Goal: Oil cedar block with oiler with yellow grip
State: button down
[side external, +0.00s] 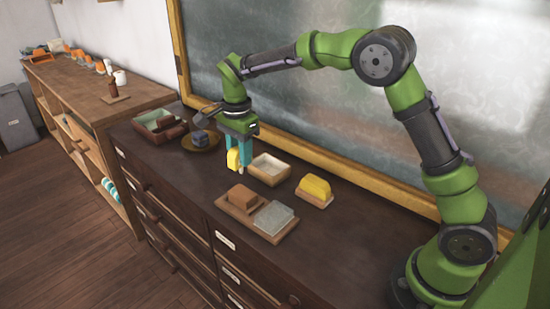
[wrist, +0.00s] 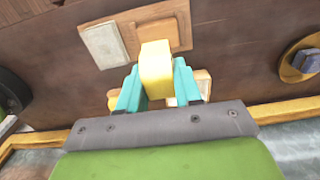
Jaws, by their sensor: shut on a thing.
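My gripper (side external: 240,168) has teal fingers and is shut on the yellow grip of the oiler (side external: 233,159), holding it above the dark cabinet top. In the wrist view the yellow grip (wrist: 155,68) is between the fingers (wrist: 156,90); its underside is hidden. The cedar block, an orange-brown block (side external: 242,196), rests on a wooden board (side external: 228,208), in front of and below my gripper. It also shows in the wrist view (wrist: 158,30), beyond the held oiler. A grey block (side external: 273,217) lies beside it on the same board.
A pale-filled shallow tray (side external: 285,177) is just right of my gripper. A yellow block (side external: 315,187) on a wooden base stands further right. Left are a round dish (side external: 188,146) with a dark blue block (side external: 200,136) and a divided box (side external: 146,130). A framed board (side external: 335,172) stands behind.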

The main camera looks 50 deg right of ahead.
aim_at(241, 171)
jog(key=shift+a+r, duration=0.1)
jog(key=shift+r, duration=0.25)
jog(key=shift+f, duration=0.1)
jog(key=shift+f, duration=2.65)
jog(key=c, duration=1.4)
grip_release()
jog(key=shift+c, duration=0.2)
grip_shut()
jog(key=shift+f, duration=0.5)
